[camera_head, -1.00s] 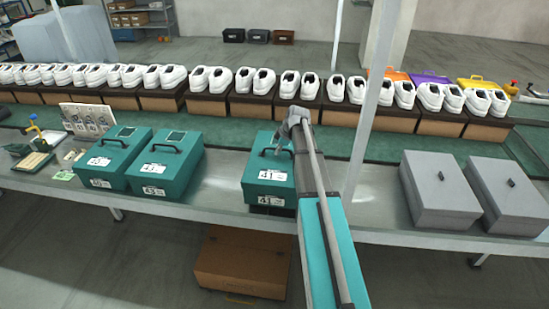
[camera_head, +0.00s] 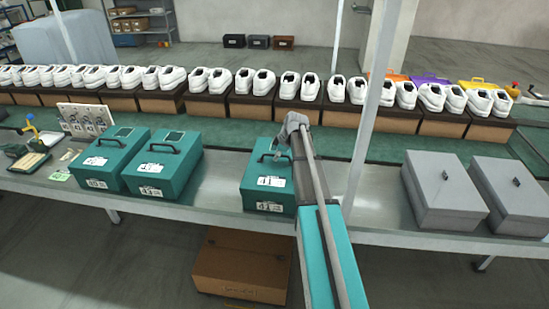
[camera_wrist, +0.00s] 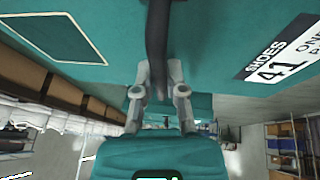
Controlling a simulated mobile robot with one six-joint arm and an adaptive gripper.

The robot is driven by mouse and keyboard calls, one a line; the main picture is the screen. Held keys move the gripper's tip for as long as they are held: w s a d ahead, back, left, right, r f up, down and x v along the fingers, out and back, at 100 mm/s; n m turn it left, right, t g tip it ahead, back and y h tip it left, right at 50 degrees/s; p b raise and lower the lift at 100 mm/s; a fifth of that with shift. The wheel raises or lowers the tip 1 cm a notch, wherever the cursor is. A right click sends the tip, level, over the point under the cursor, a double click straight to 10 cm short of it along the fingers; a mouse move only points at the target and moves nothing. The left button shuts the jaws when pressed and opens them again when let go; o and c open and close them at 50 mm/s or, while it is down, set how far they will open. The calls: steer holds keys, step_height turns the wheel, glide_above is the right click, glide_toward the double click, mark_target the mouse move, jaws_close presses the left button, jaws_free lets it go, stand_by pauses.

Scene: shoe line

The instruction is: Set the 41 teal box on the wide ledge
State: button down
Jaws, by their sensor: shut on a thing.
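The teal box marked 41 (camera_head: 256,188) is at the front of the long grey ledge (camera_head: 222,185), upright, in the head view. Its base appears at or very near the ledge surface; contact is hard to tell. My gripper (camera_head: 285,142) is above it, shut on its dark carry handle (camera_head: 265,154). In the wrist view, the fingers (camera_wrist: 160,85) close around the dark handle (camera_wrist: 157,40). The teal lid (camera_wrist: 110,75) and a white label reading 41 (camera_wrist: 285,55) show there. My arm hides part of the box's right side.
Two other teal boxes (camera_head: 165,178) stand to the left, two grey boxes (camera_head: 440,190) to the right. Bare ledge lies either side of the held box. A thin post (camera_head: 362,140) rises right of my arm. White shoes line the back; a brown box (camera_head: 240,268) is below.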

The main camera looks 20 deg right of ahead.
steer(key=c, duration=0.7)
jaws_free()
steer(key=shift+r, duration=0.1)
steer(key=p+v, duration=1.1)
steer(key=v, duration=0.1)
stand_by(0.8)
steer(key=s+a+m+g+h, duration=0.1)
steer(key=s+a+m, duration=0.4)
steer(key=s+a, duration=0.6)
steer(key=s+a+f+m+g+h, duration=0.1)
steer(key=s+a+m+g, duration=0.1)
steer(key=s+a+m, duration=0.4)
steer(key=s+a, duration=0.5)
steer(key=a, duration=0.4)
steer(key=shift+a+f+g+h, duration=0.35)
steer(key=shift+g+h, duration=0.05)
